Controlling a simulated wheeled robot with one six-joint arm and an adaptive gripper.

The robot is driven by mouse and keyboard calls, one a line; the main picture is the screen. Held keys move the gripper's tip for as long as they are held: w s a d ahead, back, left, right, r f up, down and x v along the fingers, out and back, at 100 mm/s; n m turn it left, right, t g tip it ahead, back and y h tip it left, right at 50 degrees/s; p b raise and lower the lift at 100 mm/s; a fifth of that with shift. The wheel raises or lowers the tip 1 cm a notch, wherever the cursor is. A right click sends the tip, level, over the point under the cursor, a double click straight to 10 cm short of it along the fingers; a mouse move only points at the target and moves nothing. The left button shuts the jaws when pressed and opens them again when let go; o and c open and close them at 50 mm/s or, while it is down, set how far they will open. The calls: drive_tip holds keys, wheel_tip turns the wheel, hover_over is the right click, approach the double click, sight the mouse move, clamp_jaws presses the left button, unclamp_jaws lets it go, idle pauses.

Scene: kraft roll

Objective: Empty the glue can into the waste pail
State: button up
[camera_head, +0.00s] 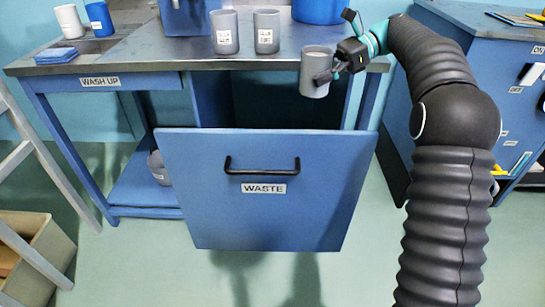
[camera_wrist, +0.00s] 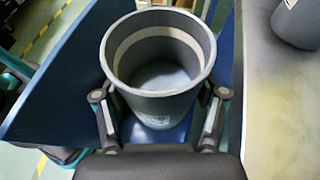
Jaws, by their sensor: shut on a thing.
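My gripper (camera_head: 338,70) is shut on a grey can (camera_head: 314,75), held upright in front of the bench edge, at the right side of the open waste compartment. In the wrist view the fingers (camera_wrist: 160,108) clasp both sides of the can (camera_wrist: 160,104). Its open mouth faces the camera, showing a pale band inside and a pale grey bottom; I cannot tell how much glue is in it. The blue front labelled WASTE (camera_head: 265,215) is out from the bench, with a dark space behind it. I cannot make out a pail there.
Two similar grey cans, one left (camera_head: 224,32) and one right (camera_head: 266,32), stand on the worktop (camera_head: 130,62). White (camera_head: 69,21) and blue (camera_head: 99,19) cups and folded blue cloths (camera_head: 56,56) are at the left. A blue cabinet (camera_head: 450,55) stands at the right.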

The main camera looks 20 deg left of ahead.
drive_tip(key=shift+s+a+f, duration=0.15)
drive_tip(key=shift+s, duration=0.1)
drive_tip(key=s+a+f+t+h, duration=0.1)
drive_tip(key=f+t+h, duration=0.1)
drive_tip(key=f, duration=0.4)
drive_tip(key=s+a+f+n+t+h, duration=0.1)
drive_tip(key=s+a+f+t+h, duration=0.1)
drive_tip(key=f, duration=0.5)
drive_tip(key=shift+f+t+h, duration=0.3)
drive_tip(key=shift+t+h, duration=0.3)
drive_tip(key=shift+h, duration=0.7)
drive_tip(key=shift+f+h, duration=0.1)
drive_tip(key=shift+h, duration=0.2)
drive_tip(key=shift+r+n+t+h, duration=0.3)
drive_tip(key=shift+r+t+h, duration=0.25)
drive_tip(key=shift+t, duration=0.25)
drive_tip(key=shift+f, duration=0.1)
drive_tip(key=shift+a+f+t+h, duration=0.1)
drive_tip(key=shift+f+t+h, duration=0.35)
drive_tip(key=shift+t+h, duration=0.5)
idle(0.4)
